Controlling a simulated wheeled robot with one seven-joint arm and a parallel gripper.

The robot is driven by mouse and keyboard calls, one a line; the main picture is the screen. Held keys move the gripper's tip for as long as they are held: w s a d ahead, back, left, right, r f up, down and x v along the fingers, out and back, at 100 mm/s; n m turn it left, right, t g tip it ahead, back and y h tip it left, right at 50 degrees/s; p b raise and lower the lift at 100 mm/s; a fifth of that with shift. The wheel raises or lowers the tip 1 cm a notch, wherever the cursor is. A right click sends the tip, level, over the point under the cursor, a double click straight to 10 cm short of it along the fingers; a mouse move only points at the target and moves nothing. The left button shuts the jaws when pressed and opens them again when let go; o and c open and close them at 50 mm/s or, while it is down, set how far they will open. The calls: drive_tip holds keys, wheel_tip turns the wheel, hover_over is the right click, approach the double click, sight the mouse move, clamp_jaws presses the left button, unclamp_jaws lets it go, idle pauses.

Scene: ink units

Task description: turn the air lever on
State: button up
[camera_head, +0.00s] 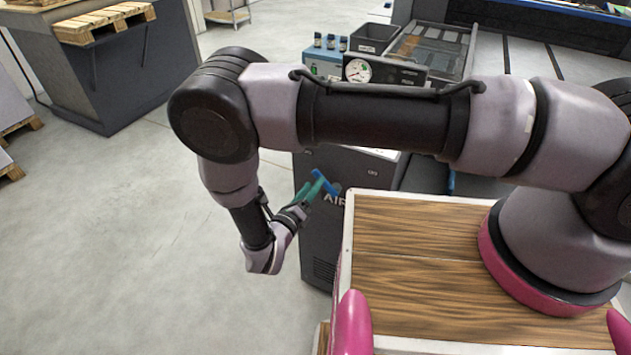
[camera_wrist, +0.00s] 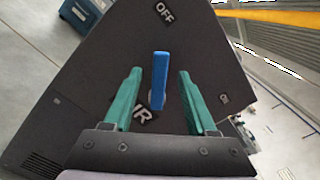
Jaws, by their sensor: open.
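The blue air lever (camera_wrist: 158,82) stands out from the dark front panel of a cabinet, and also shows beside my gripper in the head view (camera_head: 331,188). My gripper (camera_wrist: 159,74) has two green fingers, open, one on each side of the lever. A gap shows between the lever and each finger, so neither seems to touch it. An "OFF" label (camera_wrist: 165,12) lies beyond the lever in the wrist view. An "AIR" label (camera_head: 335,199) is beside it, partly hidden in the wrist view. In the head view my gripper (camera_head: 312,188) reaches toward the panel from the left.
The dark cabinet (camera_head: 320,245) stands by the wood-topped deck (camera_head: 420,240). A pressure gauge (camera_head: 358,70), a blue box (camera_head: 323,60) and a black bin (camera_head: 373,38) are behind my arm.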

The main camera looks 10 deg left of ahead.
sight(327, 181)
drive_tip(key=shift+x, duration=1.35)
clamp_jaws()
idle(0.4)
